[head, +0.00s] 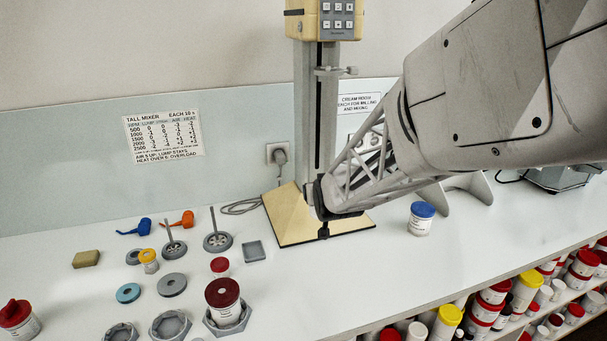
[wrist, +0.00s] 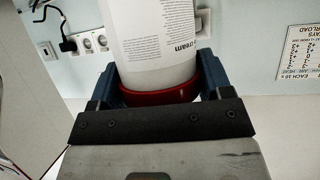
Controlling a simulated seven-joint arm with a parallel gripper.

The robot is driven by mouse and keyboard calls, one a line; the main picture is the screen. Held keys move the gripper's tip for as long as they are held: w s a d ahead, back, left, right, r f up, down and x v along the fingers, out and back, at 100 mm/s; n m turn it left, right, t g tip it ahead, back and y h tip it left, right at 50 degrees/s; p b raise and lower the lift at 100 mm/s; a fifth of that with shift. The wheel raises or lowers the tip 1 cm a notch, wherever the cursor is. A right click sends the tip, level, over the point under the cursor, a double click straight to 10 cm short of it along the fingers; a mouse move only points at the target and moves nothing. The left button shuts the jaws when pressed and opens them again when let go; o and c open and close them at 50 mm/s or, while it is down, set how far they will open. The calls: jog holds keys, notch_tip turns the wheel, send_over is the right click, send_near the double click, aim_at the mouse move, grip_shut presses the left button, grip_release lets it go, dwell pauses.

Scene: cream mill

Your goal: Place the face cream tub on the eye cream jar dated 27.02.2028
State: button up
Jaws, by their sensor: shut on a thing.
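My gripper (wrist: 160,78) is shut on a white tub (wrist: 150,45) with a dark red lid band, seen in the wrist view. The blue fingers sit on both sides of it near the lid; part of the word "cream" shows on its label. In the head view the gripper and tub are hidden behind my arm, near the mixer. Candidate jars stand on the counter: a blue-lidded jar (head: 421,222), a small red-lidded jar (head: 220,268), a yellow-lidded jar (head: 149,262) and a larger dark-red-lidded tub (head: 223,305) in a hexagonal holder. Their dates are too small to read.
The tall mixer (head: 308,100) stands on a beige base (head: 285,215) at the back. Grey discs, whisk tools, a sponge (head: 86,259) and a square tray (head: 254,251) lie left. A red-lidded tub (head: 18,320) is far left. Shelves of jars (head: 480,325) are front right. The front middle counter is clear.

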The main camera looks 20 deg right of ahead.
jog(key=s+d+r+m+g+h, duration=0.1)
jog(key=s+d+m+h, duration=0.1)
jog(key=s+d, duration=0.6)
jog(key=s+d+r+m+g+h, duration=0.1)
jog(key=s+d+m+h, duration=0.2)
jog(key=s+d, duration=0.5)
jog(key=d, duration=0.8)
jog(key=shift+s+d+m+h, duration=0.15)
jog(key=shift+s+m+h, duration=0.15)
jog(key=shift+w+r, duration=0.1)
send_over(423, 208)
jog(key=shift+d+f, duration=0.1)
jog(key=shift+f, duration=0.65)
jog(key=shift+f, duration=1.75)
jog(key=shift+f, duration=0.1)
